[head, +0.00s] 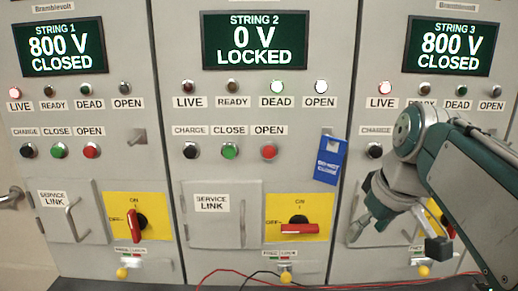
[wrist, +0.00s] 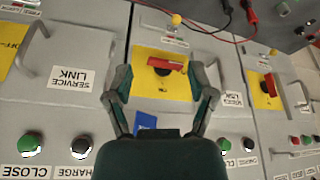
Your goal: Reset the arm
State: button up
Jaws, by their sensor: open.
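My gripper (wrist: 163,78) is open and empty in the wrist view. Its two fingers are spread, with the String 2 yellow switch plate (wrist: 150,84) and its red handle (wrist: 170,66) showing beyond them. In the head view my arm comes in from the right, and my gripper (head: 398,228) hangs in front of the String 3 cabinet, covering part of its lower front. The String 2 red handle (head: 300,229) lies horizontal. A blue tag (head: 329,160) hangs at the upper right of String 2; part of it shows below the fingers in the wrist view (wrist: 145,121).
The String 2 display (head: 255,40) reads 0 V LOCKED. The String 1 display (head: 60,47) and String 3 display (head: 448,46) read 800 V CLOSED. String 1's red handle (head: 131,226) stands upright. Red and black leads (head: 235,273) lie along the bottom. Door handles protrude from the cabinets.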

jog(key=s+a+f+m+t+h, duration=0.1)
jog(key=s+a+f+m, duration=0.2)
jog(key=s+f, duration=0.8)
notch_tip(320, 180, down, 4)
jog(key=shift+s+f+m+t, duration=0.2)
jog(key=shift+s+m+t, duration=0.15)
jog(key=shift+m, duration=0.35)
dwell(1.7)
